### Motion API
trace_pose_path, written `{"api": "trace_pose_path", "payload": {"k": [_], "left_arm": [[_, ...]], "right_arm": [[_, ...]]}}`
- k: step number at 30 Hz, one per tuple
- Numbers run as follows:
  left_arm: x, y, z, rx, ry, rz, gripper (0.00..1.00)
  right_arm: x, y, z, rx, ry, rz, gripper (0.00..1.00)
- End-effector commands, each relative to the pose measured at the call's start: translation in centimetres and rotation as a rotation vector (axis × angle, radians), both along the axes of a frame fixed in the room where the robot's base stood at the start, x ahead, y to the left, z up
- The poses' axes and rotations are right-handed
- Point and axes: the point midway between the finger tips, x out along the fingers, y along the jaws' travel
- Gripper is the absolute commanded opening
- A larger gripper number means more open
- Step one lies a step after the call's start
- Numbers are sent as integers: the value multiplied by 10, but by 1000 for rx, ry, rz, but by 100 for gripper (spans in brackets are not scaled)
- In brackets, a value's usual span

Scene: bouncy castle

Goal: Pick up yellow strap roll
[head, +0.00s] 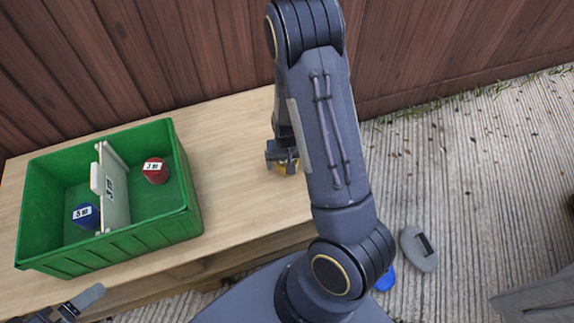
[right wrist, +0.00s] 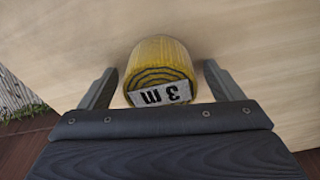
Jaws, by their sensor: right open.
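The yellow strap roll (right wrist: 160,62) lies on the wooden table, with a white label reading "3 m" facing the right wrist camera. In the right wrist view, my right gripper (right wrist: 161,76) is open, with one finger on each side of the roll and a visible gap at both sides. My left gripper (head: 80,303) is partly in view at the bottom left of the head view, and its jaw opening is unclear.
A green crate (head: 160,238) stands left on the table (head: 235,150), split by a white divider (head: 115,195). A blue roll (head: 86,216) and a red roll (head: 155,171) lie in separate compartments. A wooden fence (head: 190,45) stands behind.

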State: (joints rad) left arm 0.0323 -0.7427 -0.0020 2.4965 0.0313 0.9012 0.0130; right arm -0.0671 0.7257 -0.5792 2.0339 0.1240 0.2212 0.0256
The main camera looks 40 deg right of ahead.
Motion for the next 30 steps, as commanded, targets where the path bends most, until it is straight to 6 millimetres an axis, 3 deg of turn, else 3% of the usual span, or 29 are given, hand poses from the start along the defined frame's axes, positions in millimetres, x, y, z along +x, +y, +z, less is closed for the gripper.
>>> {"api": "trace_pose_path", "payload": {"k": [4,16,25,30], "left_arm": [[0,0,1,0,0,0,98],[0,0,1,0,0,0,98],[0,0,3,0,0,0,98],[0,0,10,0,0,0,98]], "right_arm": [[0,0,1,0,-1,0,85],[0,0,2,1,-1,-1,34],[0,0,5,0,-1,-1,34],[1,0,20,0,-5,-1,34]]}}
